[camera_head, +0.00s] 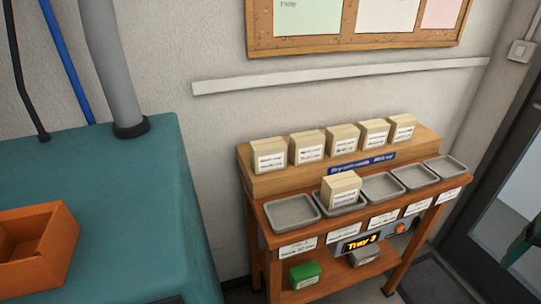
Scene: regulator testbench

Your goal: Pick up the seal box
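Several cream boxes with white labels stand in a row on the raised wooden ledge at the back of the stand; the label print is too small to read. The leftmost box (269,155) and the rightmost box (402,128) mark the row's ends. One more cream box (341,190) stands in the second tray (321,207) from the left. I cannot tell from the labels which one is the seal box. My gripper does not show in this view.
The other grey trays, such as the leftmost (292,211), look empty. A display (361,242) reads "Tray 3". A green box (305,274) is on the lower shelf. A teal cabinet (130,220) with an orange bin (38,245) stands at left. A door frame is at right.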

